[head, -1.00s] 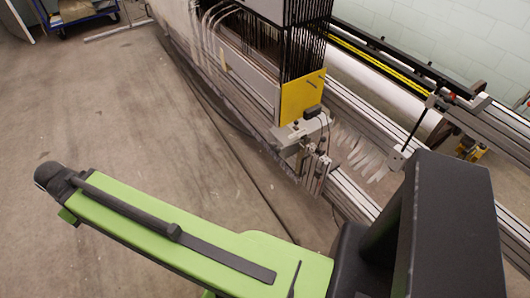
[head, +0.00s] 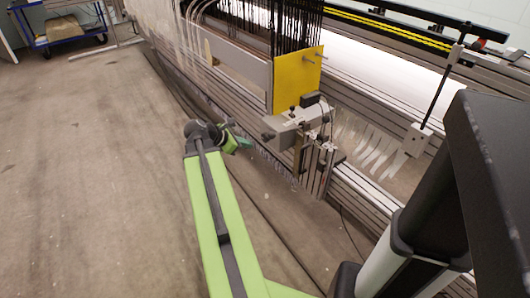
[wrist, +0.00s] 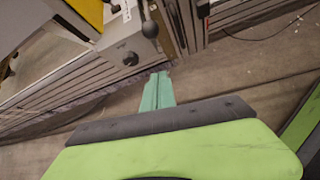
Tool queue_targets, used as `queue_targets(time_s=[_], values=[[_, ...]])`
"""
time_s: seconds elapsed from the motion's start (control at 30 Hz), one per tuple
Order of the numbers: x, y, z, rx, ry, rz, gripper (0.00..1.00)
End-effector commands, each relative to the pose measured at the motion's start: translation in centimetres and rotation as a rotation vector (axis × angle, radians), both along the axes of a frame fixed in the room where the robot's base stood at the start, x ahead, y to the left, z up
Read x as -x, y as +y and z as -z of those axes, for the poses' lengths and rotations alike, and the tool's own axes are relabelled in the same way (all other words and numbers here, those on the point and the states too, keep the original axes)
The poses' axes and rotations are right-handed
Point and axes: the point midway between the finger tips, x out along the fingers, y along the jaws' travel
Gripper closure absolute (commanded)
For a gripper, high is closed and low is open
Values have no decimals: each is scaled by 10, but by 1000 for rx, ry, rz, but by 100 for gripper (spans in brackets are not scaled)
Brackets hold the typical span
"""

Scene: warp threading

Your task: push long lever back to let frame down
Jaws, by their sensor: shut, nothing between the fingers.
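My gripper (head: 243,144) has teal fingers, shut and empty, in the air just left of the grey mechanism (head: 290,124) below the yellow plate (head: 298,80). In the wrist view the gripper (wrist: 158,78) points toward this machine, and a short lever with a dark round knob (wrist: 150,28) shows beyond the fingertips, apart from them. A long dark rod (head: 438,88) rises tilted from a light block (head: 416,139) on the right side of the frame. It looks like the long lever, but I cannot be sure. My gripper is far from it.
Metal rails (head: 365,195) run along the machine. White threads (head: 370,148) lie between the mechanism and the light block. A blue cart (head: 66,40) stands at the far left. The concrete floor (head: 95,180) on the left is clear.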

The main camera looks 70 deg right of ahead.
Motion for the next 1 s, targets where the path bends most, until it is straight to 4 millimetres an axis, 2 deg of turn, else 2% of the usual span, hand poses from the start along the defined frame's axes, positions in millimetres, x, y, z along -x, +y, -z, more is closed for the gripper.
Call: queue_targets(time_s=[0.17, 0.7, 0.73, 0.8, 1.0], values=[[2, -4, 3, 0, 4, -2, 100], [36, -70, 70, -1, 1, -1, 100], [37, -70, 55, -1, 2, -3, 100], [41, -70, 40, -1, 2, -3, 100], [48, -74, 25, 0, 0, -3, 100]])
